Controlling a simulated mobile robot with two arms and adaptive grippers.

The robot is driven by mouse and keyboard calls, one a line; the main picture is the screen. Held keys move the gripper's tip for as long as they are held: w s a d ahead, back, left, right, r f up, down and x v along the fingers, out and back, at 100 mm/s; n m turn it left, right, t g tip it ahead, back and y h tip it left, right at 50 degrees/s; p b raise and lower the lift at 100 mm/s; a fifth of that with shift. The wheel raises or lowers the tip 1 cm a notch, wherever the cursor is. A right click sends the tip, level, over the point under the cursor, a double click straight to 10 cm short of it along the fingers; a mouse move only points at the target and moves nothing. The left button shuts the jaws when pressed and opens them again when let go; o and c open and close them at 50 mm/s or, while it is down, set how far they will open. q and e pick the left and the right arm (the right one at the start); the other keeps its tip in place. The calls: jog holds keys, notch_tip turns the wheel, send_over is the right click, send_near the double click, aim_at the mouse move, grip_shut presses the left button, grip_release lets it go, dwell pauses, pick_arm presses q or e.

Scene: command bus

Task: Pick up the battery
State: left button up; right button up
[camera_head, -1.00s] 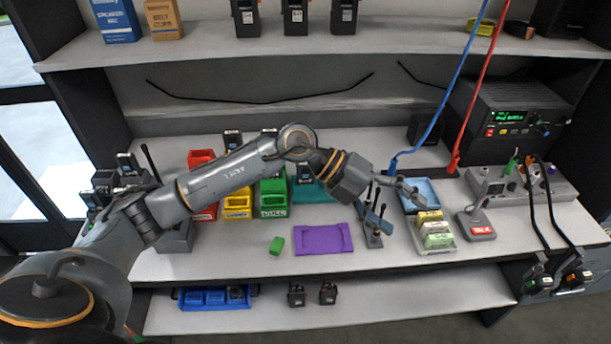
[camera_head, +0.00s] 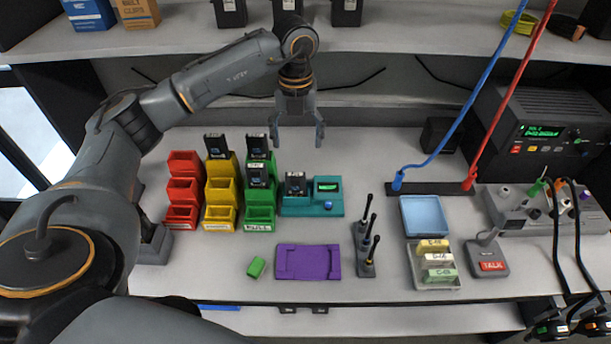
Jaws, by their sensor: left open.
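One is in the back yellow bin (camera_head: 217,146), and two are in the green bins, at the back (camera_head: 257,146) and middle (camera_head: 258,174). Another block (camera_head: 295,184) stands in the teal device (camera_head: 328,208) with a lit green display. My left gripper (camera_head: 298,142) is open and empty, fingers pointing down. In the picture it is just above the block in the teal device; its exact height and depth are hard to tell. My right gripper is not in view.
Red bins (camera_head: 182,190) stand left of the yellow ones. A blue tray (camera_head: 424,215) is to the right. An upper shelf (camera_head: 400,38) overhangs behind.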

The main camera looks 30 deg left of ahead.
pick_arm(q)
jog(key=p, duration=0.1)
send_over(295, 174)
jog(key=f, duration=0.5)
jog(key=shift+s+d+f, duration=0.15)
jog(key=shift+s+f, duration=0.2)
jog(key=shift+f, duration=0.05)
jog(key=f, duration=0.1)
jog(key=f+p, duration=0.1)
jog(key=f, duration=0.1)
jog(key=shift+w, duration=0.25)
notch_tip(295, 174, down, 4)
jog(key=shift+w+r+p, duration=0.1)
jog(key=shift+r+p, duration=0.15)
jog(key=shift+p, duration=0.6)
jog(key=shift+f, duration=0.25)
jog(key=shift+c, duration=1.2)
jog(key=c, duration=1.1)
jog(key=shift+c, duration=0.6)
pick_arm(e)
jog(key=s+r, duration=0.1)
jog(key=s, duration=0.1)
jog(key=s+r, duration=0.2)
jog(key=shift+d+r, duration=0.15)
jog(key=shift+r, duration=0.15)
pick_arm(q)
jog(key=shift+r, duration=0.15)
